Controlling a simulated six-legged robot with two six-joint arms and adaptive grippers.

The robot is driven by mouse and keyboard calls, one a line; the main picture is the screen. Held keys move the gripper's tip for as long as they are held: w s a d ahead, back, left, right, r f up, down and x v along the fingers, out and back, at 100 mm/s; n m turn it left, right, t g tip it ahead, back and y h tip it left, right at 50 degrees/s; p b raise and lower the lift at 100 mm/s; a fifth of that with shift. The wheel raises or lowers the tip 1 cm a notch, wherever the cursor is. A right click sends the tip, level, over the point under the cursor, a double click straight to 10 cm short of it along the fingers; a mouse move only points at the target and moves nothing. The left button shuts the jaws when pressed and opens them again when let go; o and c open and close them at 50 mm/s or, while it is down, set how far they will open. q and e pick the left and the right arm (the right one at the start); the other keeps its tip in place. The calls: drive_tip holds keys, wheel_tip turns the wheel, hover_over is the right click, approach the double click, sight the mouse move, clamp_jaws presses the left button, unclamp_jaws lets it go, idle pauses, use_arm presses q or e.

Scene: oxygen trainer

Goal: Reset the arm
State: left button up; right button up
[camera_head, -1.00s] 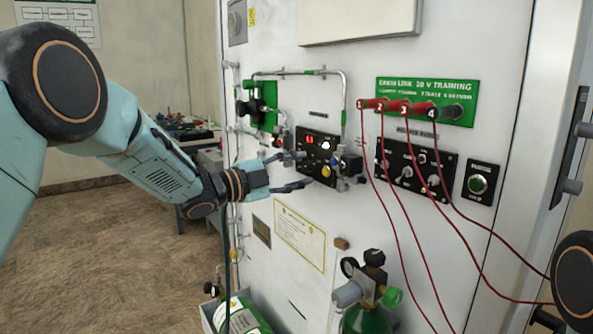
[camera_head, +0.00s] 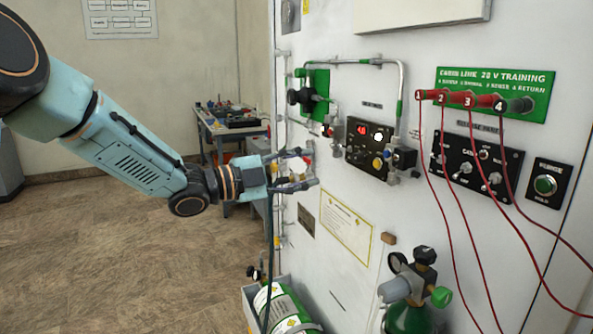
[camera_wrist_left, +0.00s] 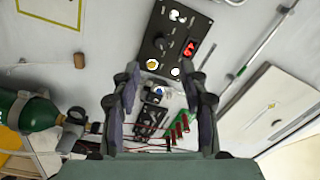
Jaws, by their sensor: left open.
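My left arm comes in from the left in the head view. Its gripper (camera_head: 310,169) is open and empty in front of the white panel (camera_head: 345,120), left of the black display module (camera_head: 368,148) with its red digits and yellow button. In the left wrist view the open fingers (camera_wrist_left: 162,105) stand apart, with the display module (camera_wrist_left: 174,42) beyond them. A small fitting shows between the fingers in that view, but nothing is seen gripped. My right gripper is not in view.
A green board (camera_head: 493,92) carries red numbered plugs, and red cables hang from them across a switch panel (camera_head: 474,167). A green cylinder (camera_head: 408,318) with a regulator stands below. A cluttered workbench (camera_head: 228,128) is behind at left. Open floor (camera_head: 90,260) lies left.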

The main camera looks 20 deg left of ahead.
use_arm(q)
drive_tip(key=shift+s+a, duration=0.45)
drive_tip(key=shift+s, duration=0.1)
drive_tip(key=shift+w, duration=0.1)
drive_tip(key=s+f+n+g+y+b, duration=0.15)
drive_tip(key=s+f+n+y, duration=0.3)
drive_tip(key=f+n, duration=0.75)
drive_tip(key=s+f+n+g+y, duration=0.2)
drive_tip(key=s+f+n+y, duration=0.4)
drive_tip(key=f, duration=1)
drive_tip(key=s+f+n+g+b, duration=0.1)
drive_tip(key=s+f+g, duration=0.2)
drive_tip(key=s+f, duration=0.4)
drive_tip(key=s+f+n+g+y+b, duration=0.1)
drive_tip(key=s+f, duration=0.6)
drive_tip(key=s, duration=0.8)
drive_tip(key=s+f+n+g+y, duration=0.1)
drive_tip(key=s+f+g, duration=0.4)
drive_tip(key=s, duration=0.5)
wheel_tip(320, 180, down, 3)
drive_tip(key=shift+s+r+n+g+b, duration=0.1)
drive_tip(key=shift+s+n+g+b, duration=0.3)
drive_tip(key=shift+n, duration=0.4)
